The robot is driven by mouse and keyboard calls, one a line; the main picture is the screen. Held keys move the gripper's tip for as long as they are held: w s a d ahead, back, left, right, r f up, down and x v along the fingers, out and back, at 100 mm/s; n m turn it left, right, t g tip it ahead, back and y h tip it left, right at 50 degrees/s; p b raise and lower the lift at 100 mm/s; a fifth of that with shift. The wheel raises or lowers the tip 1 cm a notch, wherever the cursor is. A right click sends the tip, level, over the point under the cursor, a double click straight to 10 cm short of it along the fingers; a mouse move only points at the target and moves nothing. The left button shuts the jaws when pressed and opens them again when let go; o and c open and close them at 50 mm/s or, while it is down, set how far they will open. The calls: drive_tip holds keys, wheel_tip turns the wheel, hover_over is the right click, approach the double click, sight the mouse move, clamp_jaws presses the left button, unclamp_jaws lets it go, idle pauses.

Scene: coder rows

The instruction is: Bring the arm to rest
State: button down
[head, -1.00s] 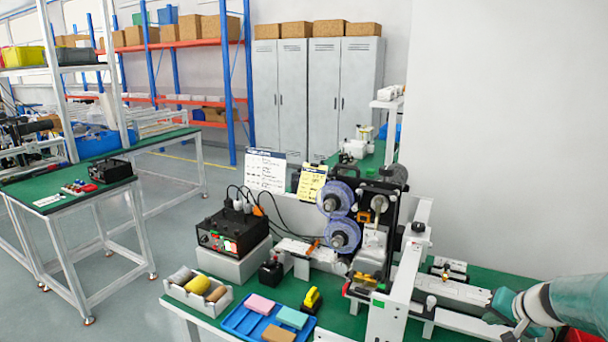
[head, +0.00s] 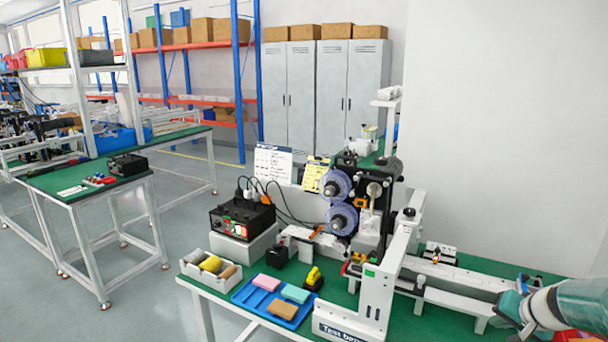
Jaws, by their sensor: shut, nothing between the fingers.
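My arm, teal with a white wrist ring, enters from the right edge of the head view. My gripper (head: 510,306) is at its end, at the lower right, over the right end of the green-topped bench (head: 456,316). It appears shut, with nothing seen in it. It is close to the long grey rail (head: 465,277) in the picture; whether it touches the rail or bench I cannot tell.
A coder machine with two blue reels (head: 341,219) stands mid-bench behind a white frame (head: 378,298). Left of it are a black control box (head: 243,218), a blue tray (head: 250,293) with coloured blocks and a white bin (head: 192,272). Open floor (head: 180,320) lies left.

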drive_tip(key=s+a+r+n+g, duration=0.1)
drive_tip(key=a+r+n, duration=0.15)
drive_tip(key=a, duration=0.65)
drive_tip(key=s+a+r+n+g, duration=0.15)
drive_tip(key=a+r, duration=0.25)
drive_tip(key=a, duration=0.4)
drive_tip(key=s+a+r+n, duration=0.3)
drive_tip(key=s+a, duration=1)
drive_tip(key=s, duration=0.3)
drive_tip(key=shift+s+a+n+t+h, duration=0.25)
drive_tip(key=shift+a+n+t+h, duration=0.05)
drive_tip(key=shift+a+n+t, duration=0.1)
drive_tip(key=shift+s+r, duration=0.1)
